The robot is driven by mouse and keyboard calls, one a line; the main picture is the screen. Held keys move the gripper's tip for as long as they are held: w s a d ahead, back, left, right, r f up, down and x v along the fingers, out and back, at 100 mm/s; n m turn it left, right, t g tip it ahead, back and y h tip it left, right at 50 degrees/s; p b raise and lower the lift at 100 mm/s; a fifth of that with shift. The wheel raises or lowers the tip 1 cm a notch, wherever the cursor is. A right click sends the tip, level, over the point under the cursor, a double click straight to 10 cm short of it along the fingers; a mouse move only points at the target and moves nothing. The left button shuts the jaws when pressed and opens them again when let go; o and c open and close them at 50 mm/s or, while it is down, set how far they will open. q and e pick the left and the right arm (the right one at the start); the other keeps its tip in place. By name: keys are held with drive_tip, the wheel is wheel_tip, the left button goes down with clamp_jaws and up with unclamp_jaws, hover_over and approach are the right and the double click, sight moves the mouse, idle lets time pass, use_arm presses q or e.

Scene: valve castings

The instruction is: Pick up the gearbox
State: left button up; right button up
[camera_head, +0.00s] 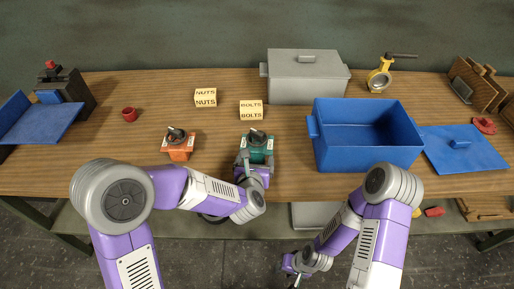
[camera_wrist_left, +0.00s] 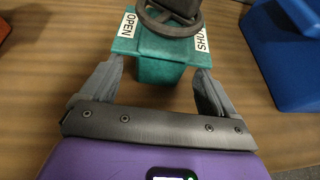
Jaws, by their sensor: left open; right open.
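A teal gearbox (camera_head: 262,155) with a dark handwheel on top stands upright on the wooden table near its front edge. In the left wrist view the gearbox (camera_wrist_left: 149,72) shows OPEN and SHUT labels beside the wheel. My left gripper (camera_head: 254,168) is open at its near side, with the two fingers (camera_wrist_left: 160,84) toward its left and right sides. I cannot tell whether they touch it. A similar orange unit (camera_head: 178,153) with a dark wheel stands to the left. My right gripper (camera_head: 292,274) is low, in front of the table, and looks empty.
A blue open bin (camera_head: 352,158) stands close on the right, its blue lid (camera_head: 468,150) beyond. BOLTS (camera_head: 251,110) and NUTS (camera_head: 205,97) boxes and a grey lidded box (camera_head: 300,88) stand behind. A red ring-like part (camera_head: 129,114) lies left. The table's left-middle is fairly clear.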

use_arm(q)
drive_tip(key=x, duration=0.2)
drive_tip(key=shift+w+f, duration=0.15)
drive_tip(key=shift+w, duration=0.15)
clamp_jaws()
drive_tip(key=shift+w+r, duration=0.1)
drive_tip(key=shift+r, duration=0.2)
